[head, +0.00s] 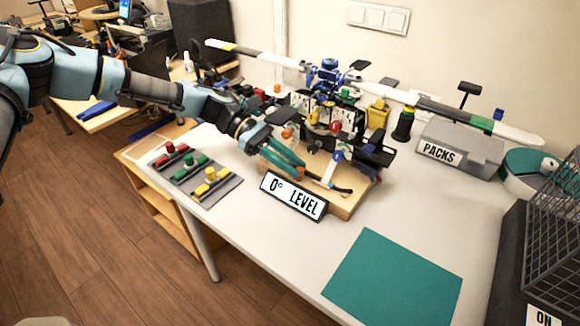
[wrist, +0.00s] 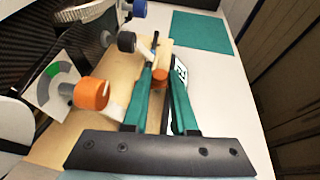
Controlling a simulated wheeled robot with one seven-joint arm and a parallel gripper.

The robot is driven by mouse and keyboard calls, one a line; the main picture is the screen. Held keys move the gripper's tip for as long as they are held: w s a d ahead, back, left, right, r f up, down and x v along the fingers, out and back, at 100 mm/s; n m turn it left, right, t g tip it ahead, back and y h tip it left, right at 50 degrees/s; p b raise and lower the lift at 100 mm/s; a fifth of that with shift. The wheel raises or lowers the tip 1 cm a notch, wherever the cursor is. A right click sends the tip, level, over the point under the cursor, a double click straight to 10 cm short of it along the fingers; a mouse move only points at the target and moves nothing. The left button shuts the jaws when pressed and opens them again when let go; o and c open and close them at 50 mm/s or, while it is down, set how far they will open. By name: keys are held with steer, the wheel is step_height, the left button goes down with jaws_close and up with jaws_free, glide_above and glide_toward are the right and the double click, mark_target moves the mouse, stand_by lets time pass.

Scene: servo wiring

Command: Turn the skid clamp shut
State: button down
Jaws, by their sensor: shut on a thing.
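My gripper (head: 297,170) reaches down from the left to the front of the helicopter model on its wooden base (head: 345,203). In the wrist view its teal fingers (wrist: 161,72) are shut on a small orange knob (wrist: 160,75) low over the base. This knob looks like the skid clamp's handle; the fingers hide part of it. The clamp's jaw and how far it is turned cannot be made out. A pale lever with a black end (wrist: 126,42) stands just left of the fingertips. A larger orange knob (wrist: 90,93) is farther left, beside a white dial with a green mark (wrist: 52,72).
The "0° LEVEL" sign (head: 293,196) stands close in front of my gripper. A grey board with red, green and yellow pegs (head: 215,188) lies to the left. The grey PACKS box (head: 462,150) is at right. A teal mat (head: 395,280) lies empty at front right.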

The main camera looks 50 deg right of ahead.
steer(key=shift+d+m+y, duration=0.1)
steer(key=shift+m+y, duration=0.2)
steer(key=shift+m, duration=0.1)
steer(key=c, duration=0.7)
jaws_free()
